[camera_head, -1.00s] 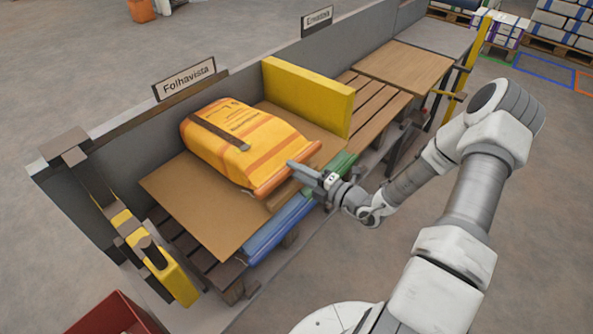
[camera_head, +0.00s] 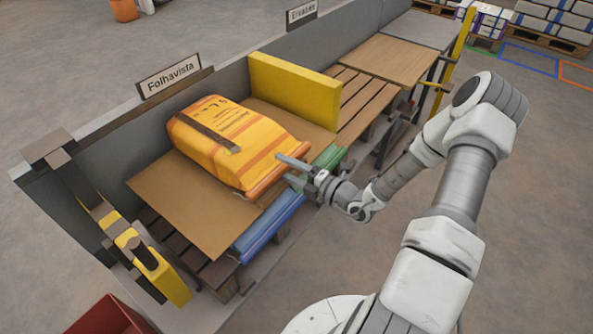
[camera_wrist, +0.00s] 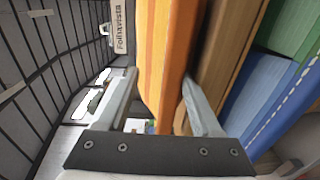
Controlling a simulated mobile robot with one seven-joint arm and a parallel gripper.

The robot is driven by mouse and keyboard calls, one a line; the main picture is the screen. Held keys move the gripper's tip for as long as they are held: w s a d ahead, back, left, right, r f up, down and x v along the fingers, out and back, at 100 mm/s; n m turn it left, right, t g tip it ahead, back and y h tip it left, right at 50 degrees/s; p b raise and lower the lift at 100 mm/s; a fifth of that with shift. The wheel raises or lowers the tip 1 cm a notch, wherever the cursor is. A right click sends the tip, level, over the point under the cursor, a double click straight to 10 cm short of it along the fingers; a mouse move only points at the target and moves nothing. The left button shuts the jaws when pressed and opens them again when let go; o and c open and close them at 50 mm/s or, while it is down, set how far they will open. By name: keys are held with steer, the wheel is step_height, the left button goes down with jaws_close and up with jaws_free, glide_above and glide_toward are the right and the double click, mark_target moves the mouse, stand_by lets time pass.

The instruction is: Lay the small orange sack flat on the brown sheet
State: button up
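The orange sack (camera_head: 225,140), with a dark strap and printed lettering, lies on its broad side on the brown sheet (camera_head: 175,215), near the back wall. Its narrow front end points toward my gripper (camera_head: 284,168). My gripper is open, its two fingers spread at that front end. In the wrist view, the sack's orange edge (camera_wrist: 158,45) shows between the fingers, with a brown layer beside it. I cannot tell whether either finger touches the sack. The sheet is partly hidden under the sack.
A yellow board (camera_head: 294,92) stands right of the sack. Blue (camera_head: 268,230) and green (camera_head: 327,160) sacks lie below the sheet's front edge. A yellow-and-brown post assembly (camera_head: 150,265) stands at the left. A slatted pallet (camera_head: 365,105) is bare at the right.

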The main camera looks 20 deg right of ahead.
steer(key=p+v, duration=0.1)
steer(key=v, duration=1.6)
steer(key=shift+s, duration=0.15)
steer(key=shift+r, duration=0.2)
